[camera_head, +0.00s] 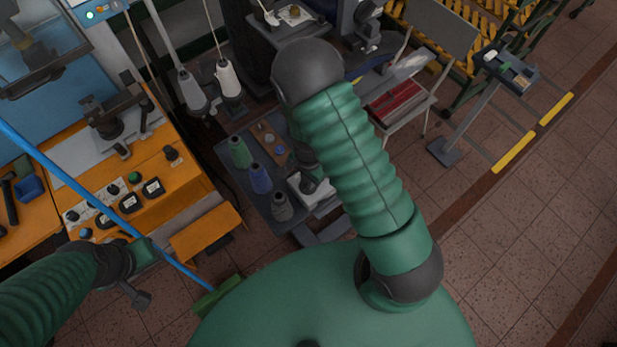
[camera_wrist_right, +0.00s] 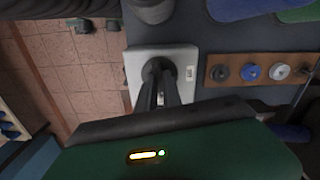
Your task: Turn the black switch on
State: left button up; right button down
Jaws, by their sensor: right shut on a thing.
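A white box (camera_head: 326,199) sits on the dark grey table. In the right wrist view the white box (camera_wrist_right: 135,62) bears a dark round black switch (camera_wrist_right: 157,66) in its middle. My right gripper (camera_wrist_right: 160,82) is shut on the black switch, and its fingers hide much of it. In the head view my right gripper (camera_head: 309,182) is partly hidden behind my green arm. My left gripper (camera_head: 137,296) is at the lower left, away from the white box; its fingers are too small to read.
Thread cones, green (camera_head: 239,152), blue (camera_head: 260,178) and grey (camera_head: 282,206), stand left of the white box. A brown strip with round pieces (camera_wrist_right: 250,72) lies beside the box. An orange bench (camera_head: 150,190) with knobs is further left.

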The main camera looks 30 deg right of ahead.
jog(key=shift+a+m+p, duration=0.1)
jog(key=shift+m+p, duration=0.2)
jog(key=shift+m, duration=0.7)
jog(key=shift+w, duration=0.1)
jog(key=c, duration=1.5)
grip_release()
jog(key=shift+c, duration=0.2)
jog(key=shift+o, duration=0.2)
jog(key=shift+a, duration=0.15)
jog(key=shift+r, duration=0.15)
notch_tip(320, 180, up, 17)
jog(key=p, duration=0.1)
jog(key=shift+f+p, duration=0.2)
jog(key=shift+p, duration=0.1)
